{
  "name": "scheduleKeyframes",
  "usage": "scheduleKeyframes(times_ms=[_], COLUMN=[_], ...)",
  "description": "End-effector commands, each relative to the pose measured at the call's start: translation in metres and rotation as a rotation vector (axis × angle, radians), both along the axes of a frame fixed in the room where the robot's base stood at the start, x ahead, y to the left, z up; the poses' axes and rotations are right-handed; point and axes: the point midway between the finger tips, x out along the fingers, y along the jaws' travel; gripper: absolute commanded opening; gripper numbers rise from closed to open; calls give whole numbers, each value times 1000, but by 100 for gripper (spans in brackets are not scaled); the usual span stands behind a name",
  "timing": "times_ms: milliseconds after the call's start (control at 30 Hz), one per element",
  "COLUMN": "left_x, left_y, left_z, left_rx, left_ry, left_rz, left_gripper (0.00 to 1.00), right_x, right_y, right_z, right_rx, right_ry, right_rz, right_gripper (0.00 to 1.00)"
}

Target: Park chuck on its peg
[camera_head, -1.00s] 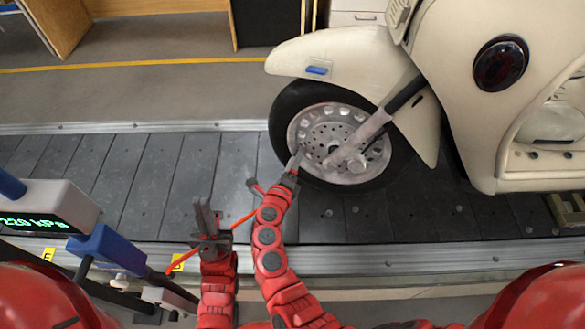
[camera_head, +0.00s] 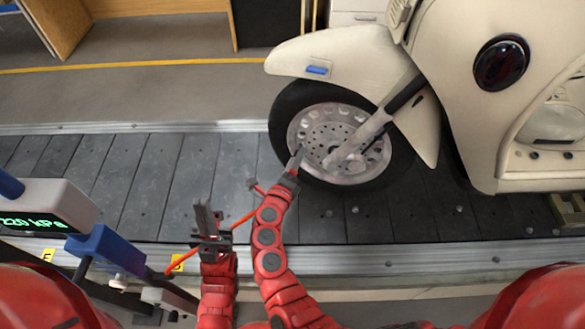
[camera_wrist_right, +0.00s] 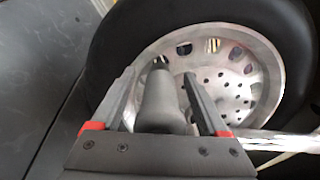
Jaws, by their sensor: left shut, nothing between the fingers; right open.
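My right gripper (camera_head: 295,160) is at the lower left of the scooter's front wheel (camera_head: 318,122). In the right wrist view its fingers are apart, with a grey tapered body between them, probably the chuck (camera_wrist_right: 160,100); its narrow end points at the wheel rim (camera_wrist_right: 262,88). I cannot tell whether it touches the wheel valve. My left gripper (camera_head: 206,205) is shut and empty, pointing up over the near conveyor edge. An orange hose (camera_head: 185,262) runs from the left stand past my left gripper towards my right forearm, where its end is hidden. I cannot make out the peg for certain.
A gauge (camera_head: 45,205) reading 220 kPa and a blue unit (camera_head: 98,245) on a dark stand are at lower left. The cream scooter (camera_head: 450,60) fills the right side. The slat conveyor (camera_head: 140,185) is clear left of the wheel.

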Motion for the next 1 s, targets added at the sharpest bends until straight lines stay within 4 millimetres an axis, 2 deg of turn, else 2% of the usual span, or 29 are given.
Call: scheduleKeyframes(times_ms=[233,667,1000], left_x=[0,0,0], left_y=[0,0,0], left_z=[-1,-1,-1], left_rx=[0,0,0], left_ry=[0,0,0], left_rz=[0,0,0], left_gripper=[0,0,0], right_x=[0,0,0], right_y=[0,0,0], right_z=[0,0,0], right_rx=[0,0,0], right_ry=[0,0,0], right_rz=[-1,0,0], right_gripper=[78,0,0])
